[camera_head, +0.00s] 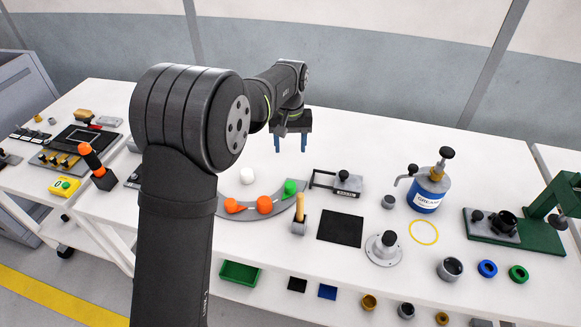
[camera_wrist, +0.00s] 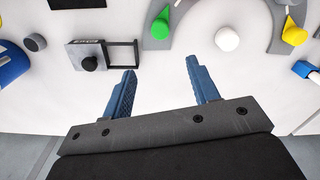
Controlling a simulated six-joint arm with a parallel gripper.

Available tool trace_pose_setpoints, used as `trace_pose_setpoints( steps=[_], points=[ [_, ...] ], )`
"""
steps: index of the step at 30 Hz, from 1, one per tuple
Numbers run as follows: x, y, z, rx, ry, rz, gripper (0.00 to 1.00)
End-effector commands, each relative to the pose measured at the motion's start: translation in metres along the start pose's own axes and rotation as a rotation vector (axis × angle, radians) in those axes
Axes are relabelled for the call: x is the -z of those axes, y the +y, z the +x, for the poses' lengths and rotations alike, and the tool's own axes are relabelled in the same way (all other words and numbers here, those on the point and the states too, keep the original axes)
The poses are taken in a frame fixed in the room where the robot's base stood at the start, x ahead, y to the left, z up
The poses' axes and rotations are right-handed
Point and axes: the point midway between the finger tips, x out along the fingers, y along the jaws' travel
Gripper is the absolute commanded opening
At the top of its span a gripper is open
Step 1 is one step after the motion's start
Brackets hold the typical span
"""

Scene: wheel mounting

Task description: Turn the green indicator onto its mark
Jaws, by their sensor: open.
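The green indicator (camera_head: 290,187) sits at the right end of a grey curved plate (camera_head: 247,205). In the wrist view it is a green pointed piece (camera_wrist: 161,25) near the top edge, on the grey plate (camera_wrist: 184,14). My gripper (camera_head: 290,146) is open and empty, pointing down above the table, farther back than the indicator. In the wrist view its two blue fingers (camera_wrist: 163,72) stand apart with bare table between them, and the indicator lies beyond the tips, not touched.
Two orange pointers (camera_head: 264,205) share the plate; a white knob (camera_head: 247,176) stands behind it. A wooden-handled tool (camera_head: 300,212) stands in a grey holder in front. A black-knobbed bracket (camera_head: 343,184) is at the right.

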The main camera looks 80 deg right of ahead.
Motion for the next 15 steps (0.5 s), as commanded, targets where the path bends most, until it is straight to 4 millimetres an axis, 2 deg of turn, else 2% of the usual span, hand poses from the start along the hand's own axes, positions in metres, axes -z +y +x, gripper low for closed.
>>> trace_pose_setpoints(
  steps=[5, 15],
  points=[
    [0.000, 0.000, 0.015, 0.001, -0.001, -0.006, 0.55],
    [-0.001, -0.001, 0.086, 0.002, -0.003, -0.005, 0.55]
  ],
)
